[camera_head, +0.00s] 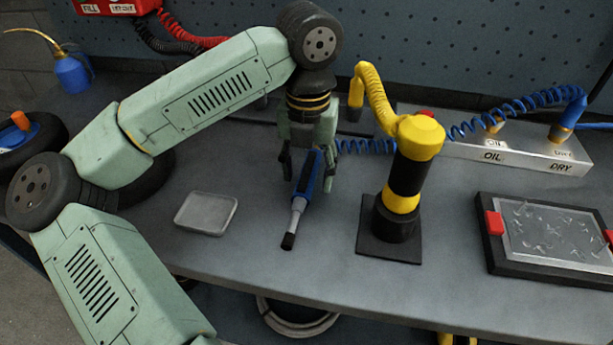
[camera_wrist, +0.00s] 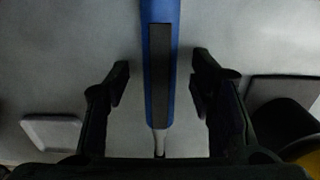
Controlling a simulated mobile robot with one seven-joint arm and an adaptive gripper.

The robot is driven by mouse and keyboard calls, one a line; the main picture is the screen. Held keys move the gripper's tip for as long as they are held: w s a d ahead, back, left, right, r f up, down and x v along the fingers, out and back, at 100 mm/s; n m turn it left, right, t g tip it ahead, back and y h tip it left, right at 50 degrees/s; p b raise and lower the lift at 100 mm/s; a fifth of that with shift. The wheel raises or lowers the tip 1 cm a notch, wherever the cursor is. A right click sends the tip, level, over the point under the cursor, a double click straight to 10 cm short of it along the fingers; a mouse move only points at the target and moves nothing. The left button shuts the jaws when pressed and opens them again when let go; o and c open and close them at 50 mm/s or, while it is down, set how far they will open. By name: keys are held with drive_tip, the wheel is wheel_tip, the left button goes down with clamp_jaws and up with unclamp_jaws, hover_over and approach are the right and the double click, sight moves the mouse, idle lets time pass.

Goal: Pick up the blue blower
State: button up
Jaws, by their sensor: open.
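The blue blower (camera_head: 309,178) has a blue handle with a dark strip, a grey nozzle and a black tip pointing toward the front edge of the bench. My gripper (camera_head: 309,180) is open over its handle, one finger on each side. In the wrist view the blower (camera_wrist: 160,75) runs lengthwise between the open fingers of my gripper (camera_wrist: 160,86), with a visible gap on both sides. Its rear end is hidden behind my gripper in the head view.
A yellow-and-black tool on a black stand (camera_head: 390,240) is close on the right. A shallow grey tray (camera_head: 206,213) lies to the left. A metal OIL/DRY block (camera_head: 520,152) and blue coiled hose (camera_head: 365,147) are behind. A black-framed tray (camera_head: 550,237) is far right.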

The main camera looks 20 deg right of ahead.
clamp_jaws()
idle(0.6)
